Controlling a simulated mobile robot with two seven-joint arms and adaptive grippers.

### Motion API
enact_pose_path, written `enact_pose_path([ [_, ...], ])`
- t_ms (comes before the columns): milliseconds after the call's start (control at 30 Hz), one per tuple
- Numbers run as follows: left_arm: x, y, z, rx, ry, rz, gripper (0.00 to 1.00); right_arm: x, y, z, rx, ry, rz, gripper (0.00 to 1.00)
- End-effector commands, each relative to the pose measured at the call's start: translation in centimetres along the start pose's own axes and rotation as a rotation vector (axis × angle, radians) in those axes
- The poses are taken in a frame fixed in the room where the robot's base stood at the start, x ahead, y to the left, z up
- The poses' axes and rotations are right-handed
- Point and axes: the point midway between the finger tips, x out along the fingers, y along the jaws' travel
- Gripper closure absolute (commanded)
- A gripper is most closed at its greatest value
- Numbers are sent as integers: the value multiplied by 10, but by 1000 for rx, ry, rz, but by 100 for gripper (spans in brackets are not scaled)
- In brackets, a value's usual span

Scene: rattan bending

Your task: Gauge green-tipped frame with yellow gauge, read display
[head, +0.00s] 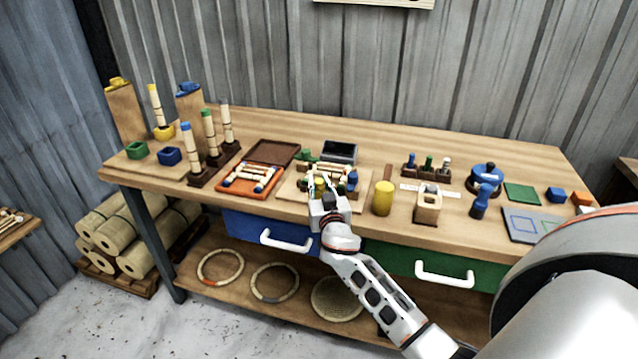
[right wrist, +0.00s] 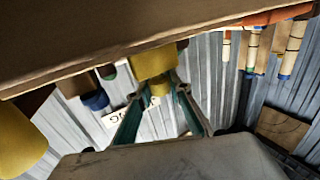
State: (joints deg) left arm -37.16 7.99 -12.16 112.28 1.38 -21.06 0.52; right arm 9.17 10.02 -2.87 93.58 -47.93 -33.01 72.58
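My right gripper (head: 325,184) is over the wooden work board (head: 290,195) near the table's front edge. A small yellow piece, which looks like the yellow gauge (head: 319,186), shows at its fingers. In the right wrist view a yellow piece (right wrist: 155,62) is at the tips of the teal fingers (right wrist: 163,92); whether they press on it is unclear. Pale rattan frame pieces (head: 330,168) with green and blue ends lie behind the gripper, partly hidden; I cannot single out the green-tipped frame. A dark display box (head: 340,152) stands behind the board; its reading is illegible. My left gripper is out of view.
A yellow cylinder (head: 383,198) and a wooden block holder (head: 428,205) stand right of the board. An orange tray (head: 252,183) lies to its left, with upright rattan poles (head: 209,133) beyond. The table's back strip is mostly clear.

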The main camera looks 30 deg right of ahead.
Motion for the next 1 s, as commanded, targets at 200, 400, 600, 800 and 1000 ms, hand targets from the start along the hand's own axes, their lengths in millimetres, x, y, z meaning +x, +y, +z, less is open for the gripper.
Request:
enact_pose_path([
  [200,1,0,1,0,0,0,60,3,2,0,1,0,1,100],
  [400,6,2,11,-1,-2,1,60,29,15,2,1,1,2,100],
  [600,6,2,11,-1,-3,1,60,34,18,0,0,1,0,100],
  [800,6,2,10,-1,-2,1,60,34,18,0,0,1,0,65],
  [1000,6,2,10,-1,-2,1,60,34,17,0,0,1,0,63],
])
